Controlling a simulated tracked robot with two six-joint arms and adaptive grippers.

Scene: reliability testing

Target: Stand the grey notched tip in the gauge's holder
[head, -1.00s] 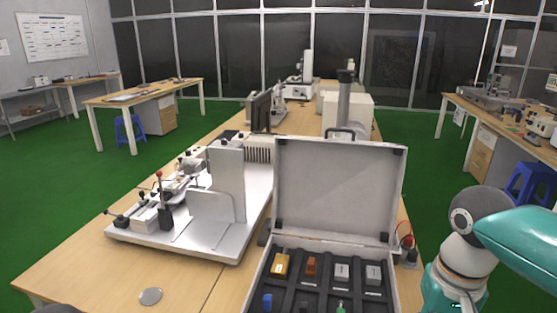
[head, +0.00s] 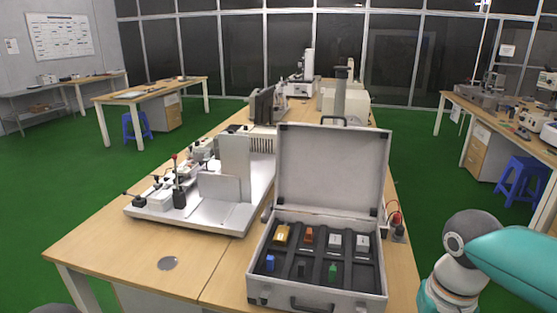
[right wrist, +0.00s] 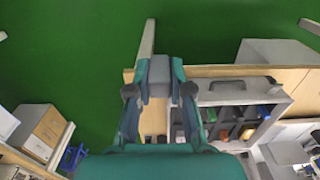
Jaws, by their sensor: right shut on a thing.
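In the right wrist view, my right gripper (right wrist: 160,75) is shut on a grey block, probably the grey notched tip (right wrist: 158,79). Its notch cannot be made out. The gripper holds it up near the table edge, beside the open case. In the head view, the silver-white gauge (head: 216,187) stands on the table left of the case, with an upright plate and a row of small fittings. Its holder cannot be clearly told apart at this size. My right arm shows at the right, its gripper out of frame. My left gripper is not in view.
The open case (head: 316,297) holds yellow, orange, grey, blue, dark and green blocks; its front right compartment looks empty. Its raised lid (head: 332,170) stands behind them. A red-and-black fitting (head: 396,222) stands right of the case.

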